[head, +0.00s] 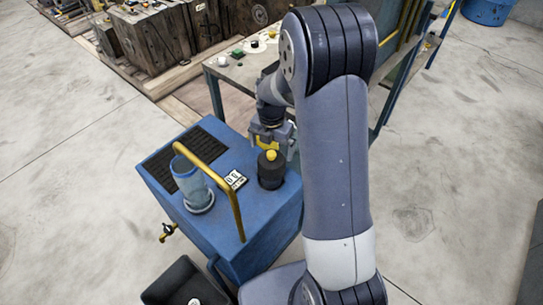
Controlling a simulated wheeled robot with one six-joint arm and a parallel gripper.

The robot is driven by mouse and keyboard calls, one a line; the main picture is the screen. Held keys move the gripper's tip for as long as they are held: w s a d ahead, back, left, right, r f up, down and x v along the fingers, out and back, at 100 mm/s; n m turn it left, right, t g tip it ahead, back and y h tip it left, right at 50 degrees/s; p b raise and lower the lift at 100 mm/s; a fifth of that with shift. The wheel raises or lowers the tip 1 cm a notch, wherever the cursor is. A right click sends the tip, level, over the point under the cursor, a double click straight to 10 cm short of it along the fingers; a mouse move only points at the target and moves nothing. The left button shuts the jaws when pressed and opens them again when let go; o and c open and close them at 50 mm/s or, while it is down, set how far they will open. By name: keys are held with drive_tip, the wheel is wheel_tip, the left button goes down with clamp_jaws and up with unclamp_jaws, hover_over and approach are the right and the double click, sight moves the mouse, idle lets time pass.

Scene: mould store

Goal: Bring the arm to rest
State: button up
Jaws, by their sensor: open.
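My gripper (272,148) hangs at the end of my bent arm, over the back right corner of a blue box-like unit (262,235). It is open, and I see nothing between its fingers. Just below and in front of it stands a dark cylinder with a yellow ball on top (271,172), on the unit's top. I cannot tell whether the fingers touch it. My upper arm hides part of the scene to the right of the gripper.
A workbench (232,76) with small items stands behind. Dark crates (155,40) are at back left. A black bin (185,285) is in front. Floor at left is clear.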

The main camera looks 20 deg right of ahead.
sight(271, 161)
drive_tip(key=shift+r, duration=1.25)
wheel_tip(271, 161, down, 10)
drive_tip(key=shift+f, duration=0.15)
drive_tip(key=shift+s, duration=0.1)
